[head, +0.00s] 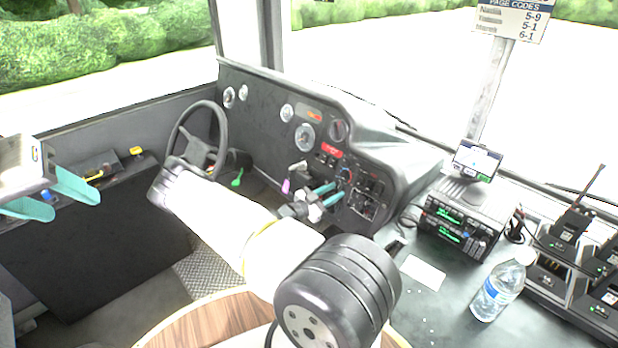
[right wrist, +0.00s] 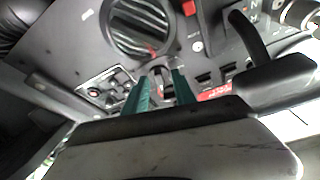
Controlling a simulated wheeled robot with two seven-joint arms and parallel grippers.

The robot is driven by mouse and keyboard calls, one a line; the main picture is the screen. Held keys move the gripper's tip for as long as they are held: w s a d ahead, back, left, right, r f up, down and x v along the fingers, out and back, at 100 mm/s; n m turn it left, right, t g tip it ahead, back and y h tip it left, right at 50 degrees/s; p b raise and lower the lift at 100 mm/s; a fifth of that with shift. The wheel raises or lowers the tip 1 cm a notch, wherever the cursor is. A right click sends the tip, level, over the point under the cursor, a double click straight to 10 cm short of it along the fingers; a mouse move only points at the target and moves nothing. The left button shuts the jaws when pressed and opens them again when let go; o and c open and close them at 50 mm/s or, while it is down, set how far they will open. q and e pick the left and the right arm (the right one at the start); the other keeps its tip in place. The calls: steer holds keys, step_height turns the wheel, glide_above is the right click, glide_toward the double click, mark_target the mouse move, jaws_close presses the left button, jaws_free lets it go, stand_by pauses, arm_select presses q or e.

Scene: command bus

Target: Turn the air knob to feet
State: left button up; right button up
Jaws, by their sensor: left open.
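The dashboard control panel (head: 368,188) is in the middle of the head view, with small dark knobs and coloured markings. My right gripper (head: 338,190) reaches this panel, its two teal fingers pointing at it. In the right wrist view, the fingers (right wrist: 163,75) are apart, with a small dark knob-like part (right wrist: 168,88) showing between them. I cannot tell whether they touch it, nor read its setting. My left gripper (head: 62,200) is open and empty at the far left of the head view, away from the panel.
The steering wheel (head: 202,135) stands left of my right arm. A radio (head: 458,225), a water bottle (head: 500,288) and handset chargers (head: 560,255) are on the right counter.

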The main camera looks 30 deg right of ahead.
jaws_close()
steer(key=shift+n, duration=0.4)
steer(key=n+t, duration=0.1)
steer(key=n, duration=0.1)
steer(key=n+t, duration=0.1)
steer(key=n, duration=0.1)
steer(key=shift+s+d+n, duration=0.1)
steer(key=shift+s+n, duration=0.1)
steer(key=shift+n, duration=0.1)
steer(key=n+t, duration=0.1)
steer(key=n, duration=0.2)
steer(key=n+t+y, duration=0.1)
steer(key=n, duration=0.1)
steer(key=shift+s+r+n+y, duration=0.15)
steer(key=shift+n+y, duration=0.15)
steer(key=shift+n, duration=0.1)
steer(key=n+y, duration=0.1)
steer(key=n, duration=0.2)
steer(key=n+t+y, duration=0.1)
steer(key=n, duration=0.2)
steer(key=shift+s+d+r+t, duration=0.1)
steer(key=shift+d+r+t, duration=0.1)
steer(key=shift+t, duration=0.1)
steer(key=shift+r+n+y, duration=0.1)
steer(key=shift+n+y, duration=0.8)
steer(key=shift+n, duration=1.2)
